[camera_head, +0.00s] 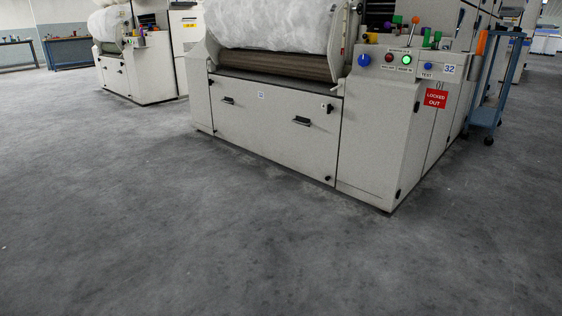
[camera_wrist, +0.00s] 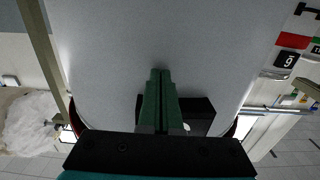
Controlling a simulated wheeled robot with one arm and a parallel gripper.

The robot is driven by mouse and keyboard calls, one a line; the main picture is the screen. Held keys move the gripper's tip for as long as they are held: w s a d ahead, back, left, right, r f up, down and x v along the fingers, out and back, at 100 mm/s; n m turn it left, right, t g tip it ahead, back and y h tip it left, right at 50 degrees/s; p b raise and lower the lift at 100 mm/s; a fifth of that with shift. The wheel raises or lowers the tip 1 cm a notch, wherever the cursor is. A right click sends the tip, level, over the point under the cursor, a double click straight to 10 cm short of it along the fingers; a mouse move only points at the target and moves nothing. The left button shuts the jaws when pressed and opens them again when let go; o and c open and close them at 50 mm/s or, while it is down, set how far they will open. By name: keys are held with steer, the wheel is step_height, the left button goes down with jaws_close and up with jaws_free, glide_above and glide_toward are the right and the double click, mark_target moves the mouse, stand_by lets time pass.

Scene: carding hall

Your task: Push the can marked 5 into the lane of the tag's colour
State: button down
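My gripper (camera_wrist: 160,74) shows in the wrist view, its two green fingers together with only a thin line between them and nothing seen held. A broad smooth pale grey surface fills the middle of that view beyond the fingers; I cannot tell what it is. A black number plate (camera_wrist: 286,60) with a white digit, 6 or 9 depending on which way up it is, is at the upper right of the wrist view, beside a red patch. No can marked 5, coloured tag or lane can be made out in either view.
A large cream carding machine (camera_head: 268,122) stands at the centre, with a red "LOCKED OUT" sign (camera_head: 436,98) and number 32. A blue trolley (camera_head: 487,116) stands to its right. Another machine (camera_head: 138,78) is behind left. The grey floor (camera_head: 150,230) in front is clear.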

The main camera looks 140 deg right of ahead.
steer(key=w+p, duration=0.1)
steer(key=w, duration=0.8)
steer(key=shift+w+d, duration=0.35)
